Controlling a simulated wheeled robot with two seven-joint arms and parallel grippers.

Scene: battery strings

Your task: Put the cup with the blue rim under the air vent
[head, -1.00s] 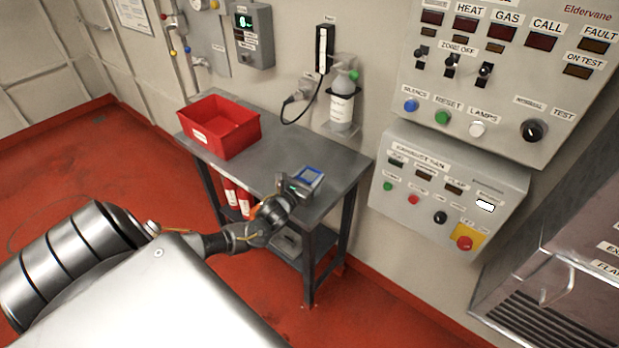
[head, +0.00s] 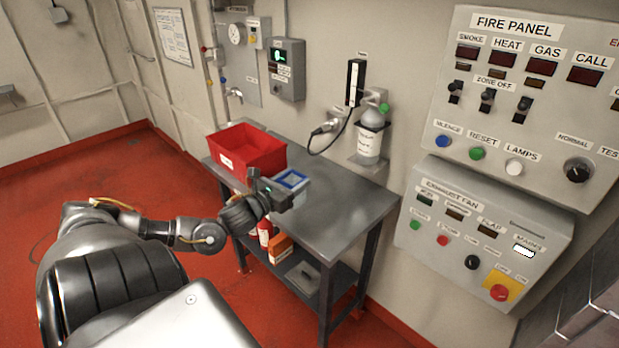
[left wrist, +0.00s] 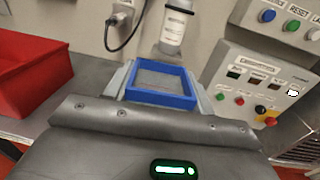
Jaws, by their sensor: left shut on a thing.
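The cup with the blue rim (head: 293,187) is a squarish, pale grey cup with an open top. My left gripper (head: 280,191) is shut on it, at the table's near side beside the red bin. In the left wrist view the cup's blue rim (left wrist: 160,99) shows upright beyond the gripper, and it looks empty. I cannot tell whether its base touches the table. No air vent can be made out for certain now. My right gripper is not in view.
The grey table (head: 340,215) is clear toward its right end. A red bin (head: 262,158) stands at its left end. A bottle (head: 370,140) sits on a wall bracket behind, with a hanging black cable. An orange box (head: 280,250) is on the lower shelf.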

